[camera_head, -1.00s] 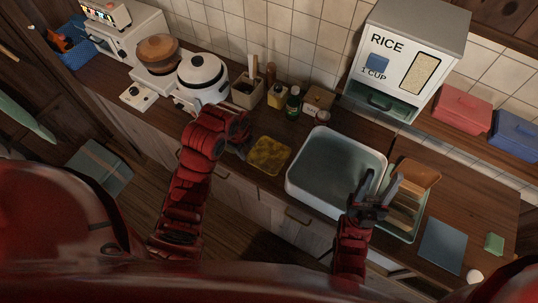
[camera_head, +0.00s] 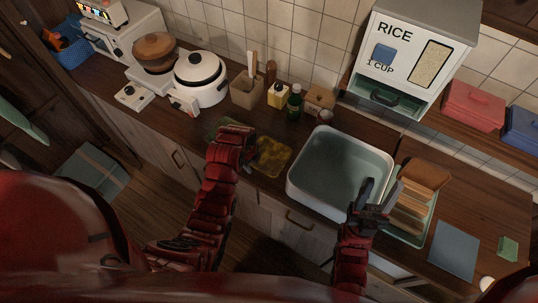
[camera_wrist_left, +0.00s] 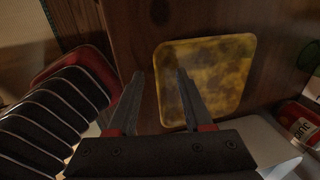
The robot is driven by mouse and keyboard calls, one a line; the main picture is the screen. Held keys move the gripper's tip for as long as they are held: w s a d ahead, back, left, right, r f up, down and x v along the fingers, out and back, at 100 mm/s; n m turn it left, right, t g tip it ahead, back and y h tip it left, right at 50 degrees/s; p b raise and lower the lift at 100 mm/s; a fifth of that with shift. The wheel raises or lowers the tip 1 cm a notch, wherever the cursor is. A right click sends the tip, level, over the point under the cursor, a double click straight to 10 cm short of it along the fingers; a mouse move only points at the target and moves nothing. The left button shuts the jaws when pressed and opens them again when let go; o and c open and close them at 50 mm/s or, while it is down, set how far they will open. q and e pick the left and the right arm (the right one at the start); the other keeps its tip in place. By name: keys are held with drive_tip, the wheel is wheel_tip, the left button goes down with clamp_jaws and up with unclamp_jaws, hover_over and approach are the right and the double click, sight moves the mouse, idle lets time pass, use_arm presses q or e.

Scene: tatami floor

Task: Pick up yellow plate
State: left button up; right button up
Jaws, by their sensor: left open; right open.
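The yellow plate (camera_head: 274,157), square with rounded corners and mottled, lies flat on the wooden counter left of the sink. My left gripper (camera_head: 251,164) is at the plate's left side and hides part of it. In the left wrist view the plate (camera_wrist_left: 222,75) shows beyond the open left gripper (camera_wrist_left: 159,76). One finger is outside one plate edge there and the other overlaps the plate; I cannot tell if they touch. My right gripper (camera_head: 381,187) is open and empty over the sink's right side.
The sink basin (camera_head: 335,170) is right of the plate, with a dish rack (camera_head: 422,215) beside it. A green item (camera_head: 216,126) shows behind my left gripper. A utensil holder (camera_head: 247,93), bottles (camera_head: 294,104) and a white pot (camera_head: 200,80) stand at the back.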

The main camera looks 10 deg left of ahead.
use_arm(q)
drive_tip(key=shift+f, duration=0.25)
drive_tip(key=shift+c, duration=0.2)
drive_tip(key=c, duration=0.7)
clamp_jaws()
drive_tip(key=shift+s+d, duration=0.1)
drive_tip(key=shift+s, duration=0.05)
idle(0.3)
